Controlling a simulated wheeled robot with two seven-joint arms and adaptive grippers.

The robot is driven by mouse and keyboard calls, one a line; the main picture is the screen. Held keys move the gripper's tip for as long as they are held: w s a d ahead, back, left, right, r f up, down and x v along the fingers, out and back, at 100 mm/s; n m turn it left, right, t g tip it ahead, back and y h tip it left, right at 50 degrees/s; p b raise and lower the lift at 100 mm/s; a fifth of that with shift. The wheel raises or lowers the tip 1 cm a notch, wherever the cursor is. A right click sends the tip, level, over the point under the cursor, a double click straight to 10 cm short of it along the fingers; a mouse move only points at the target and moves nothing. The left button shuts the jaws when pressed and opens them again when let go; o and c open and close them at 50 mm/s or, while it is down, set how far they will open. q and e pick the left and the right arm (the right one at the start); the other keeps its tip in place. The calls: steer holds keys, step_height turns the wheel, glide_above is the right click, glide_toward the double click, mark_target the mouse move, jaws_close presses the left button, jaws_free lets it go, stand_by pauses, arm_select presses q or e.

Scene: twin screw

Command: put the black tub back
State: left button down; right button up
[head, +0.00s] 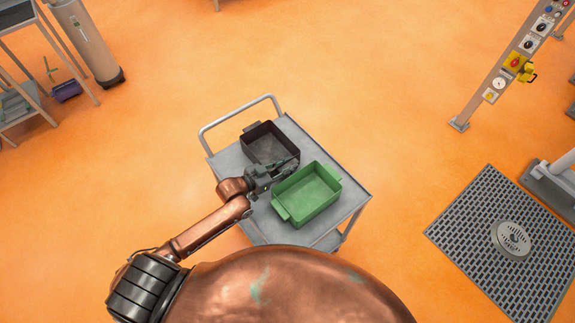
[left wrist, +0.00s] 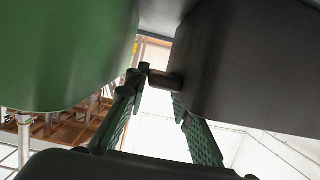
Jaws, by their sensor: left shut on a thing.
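The black tub (head: 270,143) is at the back of the grey trolley (head: 228,163), with its open top facing up. I cannot tell whether it rests on the trolley top or hangs just above it. My left gripper (head: 284,168) is at its near side, between it and the green tub (head: 308,194). In the left wrist view the black tub (left wrist: 250,65) fills the upper right. My left gripper (left wrist: 160,92) is shut on the tub's short dark handle there. The green tub's side (left wrist: 60,50) shows close at upper left. My right gripper is not in view.
The green tub stands close in front of the black one, leaving a narrow gap. The trolley's push rail (head: 238,112) rises behind the black tub. A dark floor grating (head: 480,240) and a post with controls (head: 505,70) are to the right. Open orange floor surrounds the trolley.

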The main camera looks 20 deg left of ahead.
arm_select(q)
steer(key=shift+f, duration=0.15)
steer(key=c, duration=2)
jaws_free()
steer(key=shift+o, duration=0.2)
steer(key=v, duration=1.2)
steer(key=shift+a, duration=0.1)
